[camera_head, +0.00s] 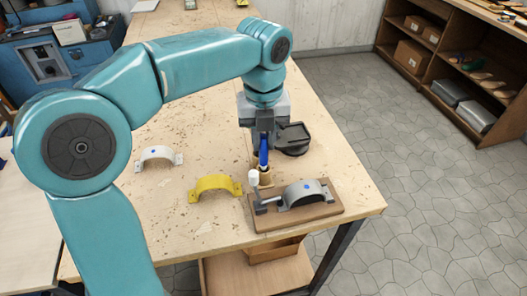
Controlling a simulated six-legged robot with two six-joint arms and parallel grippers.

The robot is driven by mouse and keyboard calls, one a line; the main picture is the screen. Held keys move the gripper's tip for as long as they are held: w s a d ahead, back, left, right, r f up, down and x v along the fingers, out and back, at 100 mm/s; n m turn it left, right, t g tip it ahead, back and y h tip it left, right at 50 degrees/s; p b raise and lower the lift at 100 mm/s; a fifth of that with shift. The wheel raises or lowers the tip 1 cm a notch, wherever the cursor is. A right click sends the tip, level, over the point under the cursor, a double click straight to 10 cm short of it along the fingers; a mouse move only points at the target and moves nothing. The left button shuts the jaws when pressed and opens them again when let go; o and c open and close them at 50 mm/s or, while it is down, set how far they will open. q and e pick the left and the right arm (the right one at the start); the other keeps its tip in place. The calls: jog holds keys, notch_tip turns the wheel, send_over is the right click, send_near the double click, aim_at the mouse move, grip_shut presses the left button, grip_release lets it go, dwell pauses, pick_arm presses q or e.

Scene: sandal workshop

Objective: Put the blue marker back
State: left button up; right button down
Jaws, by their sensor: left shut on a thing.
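My left gripper (263,132) comes down from the teal arm over the right part of the workbench (210,120). It is shut on a blue marker (263,152), which it holds upright, pointing down. Below the marker is a small tan cup (266,178). The marker's lower end is at or just over the cup; I cannot tell whether it is inside. My right gripper is not in view.
A wooden board (300,212) with a grey clamped arch (304,193) and a white-knobbed lever stands close in front of the cup. A yellow arch (215,188) and a white arch (158,156) lie left. A black round object (293,140) sits behind, right of the gripper.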

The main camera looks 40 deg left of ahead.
aim_at(264, 150)
pick_arm(q)
jog(key=f, duration=0.4)
jog(key=shift+w+a, duration=0.15)
jog(key=shift+w, duration=0.15)
jog(key=shift+s, duration=0.15)
jog(key=shift+f+b, duration=0.3)
jog(key=shift+f, duration=0.05)
jog(key=o, duration=0.8)
jog(key=shift+r, duration=0.1)
jog(key=shift+r, duration=0.2)
notch_tip(264, 150, up, 12)
jog(key=shift+p, duration=1.05)
